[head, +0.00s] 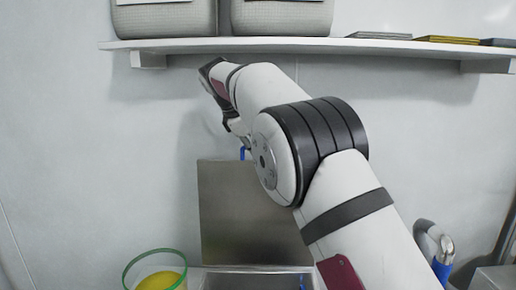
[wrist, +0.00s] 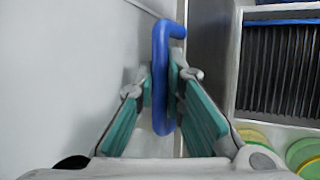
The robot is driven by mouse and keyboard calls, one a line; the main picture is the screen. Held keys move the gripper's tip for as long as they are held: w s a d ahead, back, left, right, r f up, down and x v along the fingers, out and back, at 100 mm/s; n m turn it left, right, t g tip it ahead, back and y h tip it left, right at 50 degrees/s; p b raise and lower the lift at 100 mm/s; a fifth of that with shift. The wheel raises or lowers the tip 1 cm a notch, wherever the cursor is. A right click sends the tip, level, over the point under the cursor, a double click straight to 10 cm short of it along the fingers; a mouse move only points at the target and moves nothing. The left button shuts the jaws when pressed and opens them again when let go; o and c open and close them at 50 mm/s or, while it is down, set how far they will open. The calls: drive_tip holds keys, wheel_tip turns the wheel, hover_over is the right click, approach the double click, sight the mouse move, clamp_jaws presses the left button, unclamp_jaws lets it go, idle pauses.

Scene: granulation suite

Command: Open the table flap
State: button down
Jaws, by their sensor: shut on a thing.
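The table flap (head: 245,215) is a plain grey metal panel standing raised and roughly upright near the back wall. Its blue handle (head: 243,153) shows at its top edge, partly hidden by my arm. In the wrist view the blue hooked handle (wrist: 160,50) stands between the two fingers, and the flap (wrist: 208,60) is a grey strip to its right. My gripper (wrist: 161,88) is shut on the handle, with a green-padded finger on each side. In the head view my arm hides most of the gripper.
A wall shelf (head: 400,47) with grey bins (head: 165,18) and flat packs runs above my arm. A green-rimmed clear container (head: 140,265) with yellow contents stands left of the opening below the flap. A blue-and-metal object (head: 441,268) stands at the right. The wall is close behind the flap.

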drive_tip(key=shift+f, duration=0.2)
drive_tip(key=c, duration=1.7)
unclamp_jaws()
drive_tip(key=shift+o, duration=0.2)
drive_tip(key=shift+r, duration=0.1)
drive_tip(key=shift+s+a+r, duration=0.25)
drive_tip(key=shift+a+r, duration=0.05)
drive_tip(key=shift+r, duration=0.15)
drive_tip(key=shift+v, duration=1.1)
drive_tip(key=s+a, duration=0.8)
drive_tip(key=shift+s+f, duration=0.15)
drive_tip(key=shift+s, duration=0.15)
